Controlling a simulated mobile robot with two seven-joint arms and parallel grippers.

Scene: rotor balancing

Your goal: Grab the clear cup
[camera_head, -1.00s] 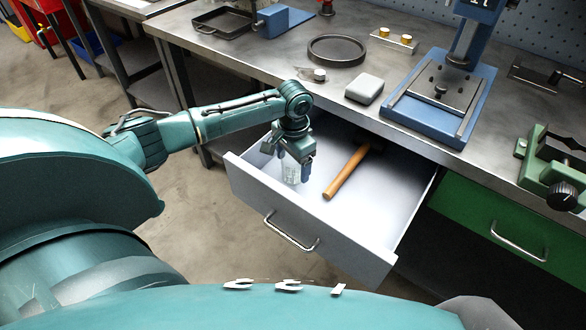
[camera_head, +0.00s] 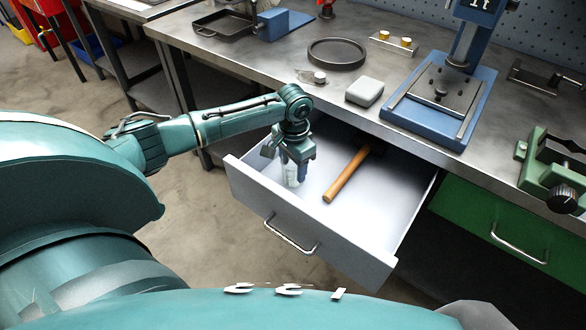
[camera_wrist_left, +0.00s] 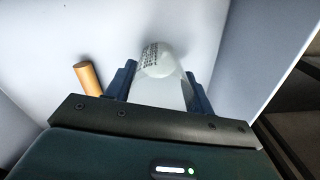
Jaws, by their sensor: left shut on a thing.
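The clear cup (camera_head: 291,176) stands in the open drawer (camera_head: 262,203), near its left wall. It also shows in the left wrist view (camera_wrist_left: 160,88) as a see-through cup with a pale round end and small dark print. My left gripper (camera_head: 293,165) reaches down into the drawer from above. Its blue fingers lie on either side of the cup and are shut on it. In the left wrist view the fingers (camera_wrist_left: 160,85) flank the cup. The cup's lower part is partly hard to make out against the pale drawer. My right gripper is not in view.
A hammer with a wooden handle (camera_head: 346,175) lies in the drawer right of the cup; its handle shows in the left wrist view (camera_wrist_left: 88,78). The workbench edge (camera_head: 400,130) overhangs the drawer's back. A grey block (camera_head: 365,91) and blue press (camera_head: 440,95) stand on the bench.

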